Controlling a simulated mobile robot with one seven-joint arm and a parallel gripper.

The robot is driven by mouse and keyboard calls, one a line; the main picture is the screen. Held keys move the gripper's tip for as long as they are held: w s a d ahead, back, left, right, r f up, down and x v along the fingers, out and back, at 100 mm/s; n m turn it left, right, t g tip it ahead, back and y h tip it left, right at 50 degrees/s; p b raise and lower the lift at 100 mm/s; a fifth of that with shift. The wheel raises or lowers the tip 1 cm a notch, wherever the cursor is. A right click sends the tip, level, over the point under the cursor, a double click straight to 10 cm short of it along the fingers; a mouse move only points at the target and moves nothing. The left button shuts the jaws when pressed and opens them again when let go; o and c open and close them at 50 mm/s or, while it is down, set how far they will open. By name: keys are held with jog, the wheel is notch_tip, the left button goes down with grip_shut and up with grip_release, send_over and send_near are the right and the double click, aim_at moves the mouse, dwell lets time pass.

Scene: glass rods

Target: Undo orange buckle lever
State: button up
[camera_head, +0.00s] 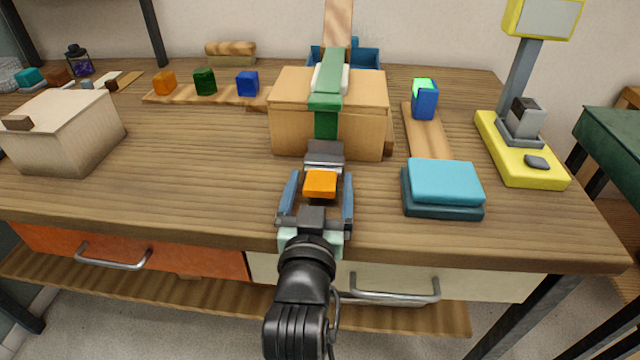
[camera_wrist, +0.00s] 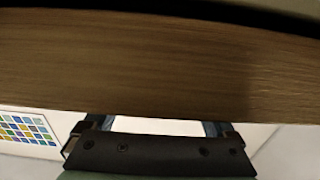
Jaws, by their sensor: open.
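The orange buckle lever (camera_head: 320,184) is a small block at the front of a grey buckle (camera_head: 324,153). The buckle sits on a green strap (camera_head: 327,113) that runs over a tan box (camera_head: 360,118). My gripper (camera_head: 319,177) is open, with one blue-grey finger at each side of the lever in the head view. I cannot tell its height against the lever, or whether it touches. In the wrist view, my gripper (camera_wrist: 157,127) shows at the bottom in front of a wooden surface (camera_wrist: 150,60); the lever is not visible there.
A teal stacked block (camera_head: 445,182) lies to the right, and a yellow stand (camera_head: 550,175) is beyond it. A pale box (camera_head: 65,145) stands at the left. Small coloured blocks (camera_head: 205,82) line the back. Bare tabletop lies left of my gripper.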

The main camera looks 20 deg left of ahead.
jog(key=c, duration=1.4)
jog(key=shift+r, duration=0.1)
jog(key=shift+r+p, duration=0.1)
jog(key=shift+p, duration=0.35)
